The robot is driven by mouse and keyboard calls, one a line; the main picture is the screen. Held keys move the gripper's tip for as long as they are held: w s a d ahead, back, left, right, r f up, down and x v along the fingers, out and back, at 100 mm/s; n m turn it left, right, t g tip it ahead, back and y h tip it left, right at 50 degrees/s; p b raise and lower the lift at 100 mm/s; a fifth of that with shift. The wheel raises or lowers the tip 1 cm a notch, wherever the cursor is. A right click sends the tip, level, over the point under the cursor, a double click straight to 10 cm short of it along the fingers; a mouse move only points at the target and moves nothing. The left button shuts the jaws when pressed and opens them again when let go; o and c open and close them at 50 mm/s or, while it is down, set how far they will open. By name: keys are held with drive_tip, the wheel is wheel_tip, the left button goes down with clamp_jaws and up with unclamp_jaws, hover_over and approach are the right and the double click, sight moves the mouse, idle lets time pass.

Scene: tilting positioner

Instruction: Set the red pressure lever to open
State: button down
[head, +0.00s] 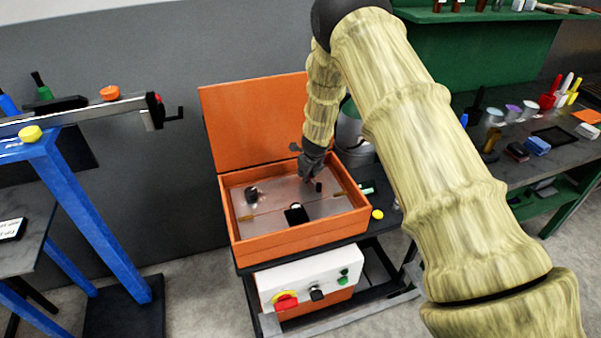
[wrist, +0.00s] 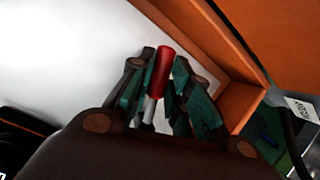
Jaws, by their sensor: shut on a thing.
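The red pressure lever (wrist: 161,72) shows in the wrist view as a red grip on a pale shaft. It stands above the light metal plate (wrist: 75,50), close to the orange box wall. My gripper (wrist: 158,98) is shut on the lever, with its teal-lined fingers on both sides of it. In the head view my gripper (head: 311,172) reaches into the back right part of the open orange box (head: 300,243). There the lever is mostly hidden by my gripper, with only a trace of red beside it. The lever's base and any position marks cannot be made out.
The box's raised orange lid (head: 250,120) stands behind it. Black knobs (head: 251,194) and (head: 296,214) sit on the plate. A white control panel (head: 310,280) with a red button is in front. A blue frame (head: 95,210) stands left, and a cluttered bench (head: 540,165) right.

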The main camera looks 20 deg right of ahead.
drive_tip(key=shift+d, duration=0.1)
drive_tip(key=c, duration=1.3)
unclamp_jaws()
drive_tip(key=shift+r, duration=0.1)
drive_tip(key=v, duration=1.1)
drive_tip(key=shift+s+r, duration=0.2)
drive_tip(key=shift+r, duration=0.1)
